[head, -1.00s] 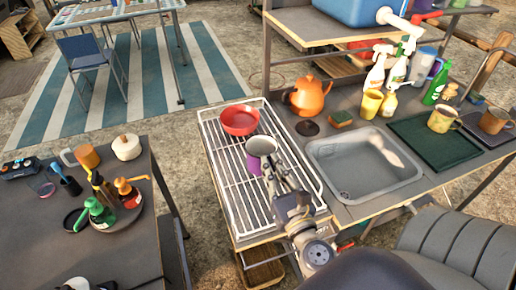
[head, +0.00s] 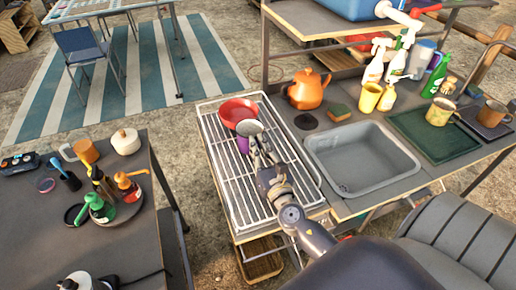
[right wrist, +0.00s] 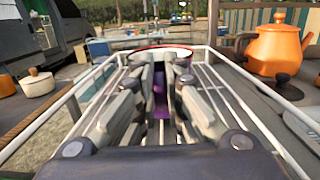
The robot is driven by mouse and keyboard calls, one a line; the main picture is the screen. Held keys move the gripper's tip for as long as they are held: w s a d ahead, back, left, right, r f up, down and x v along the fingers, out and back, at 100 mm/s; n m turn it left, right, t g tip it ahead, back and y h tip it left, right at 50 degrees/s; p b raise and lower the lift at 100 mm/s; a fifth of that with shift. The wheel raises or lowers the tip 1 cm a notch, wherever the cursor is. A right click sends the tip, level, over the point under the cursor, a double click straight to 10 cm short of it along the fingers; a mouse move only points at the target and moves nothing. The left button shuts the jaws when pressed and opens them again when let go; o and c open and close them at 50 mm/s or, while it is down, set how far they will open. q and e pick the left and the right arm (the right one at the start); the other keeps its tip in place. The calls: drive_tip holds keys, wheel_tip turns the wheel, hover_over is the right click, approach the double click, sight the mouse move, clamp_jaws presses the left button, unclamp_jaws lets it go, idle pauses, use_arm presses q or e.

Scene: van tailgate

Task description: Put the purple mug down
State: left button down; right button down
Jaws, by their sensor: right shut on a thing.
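The purple mug (head: 243,144) has a pale, light interior and is at the far half of the white wire drying rack (head: 229,194), just in front of the red bowl (head: 237,110). My right gripper (head: 259,152) is shut on the mug from the near side. In the right wrist view the gripper fingers (right wrist: 160,85) hide most of the mug, and a strip of purple (right wrist: 160,95) shows between them. I cannot tell whether the mug's base touches the rack's wires. My left gripper is not in view.
The sink basin (head: 362,160) lies right of the rack. An orange teapot (head: 310,90), a sponge (head: 338,112) and a black disc (head: 307,122) stand behind it. The rack's near part is bare.

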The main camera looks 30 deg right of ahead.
drive_tip(key=shift+f, duration=0.1)
drive_tip(key=c, duration=1.7)
unclamp_jaws()
drive_tip(key=b+v, duration=0.4)
drive_tip(key=v, duration=0.7)
drive_tip(key=shift+s+a, duration=0.2)
drive_tip(key=shift+s, duration=0.3)
drive_tip(key=shift+r, duration=0.2)
drive_tip(key=shift+f, duration=0.1)
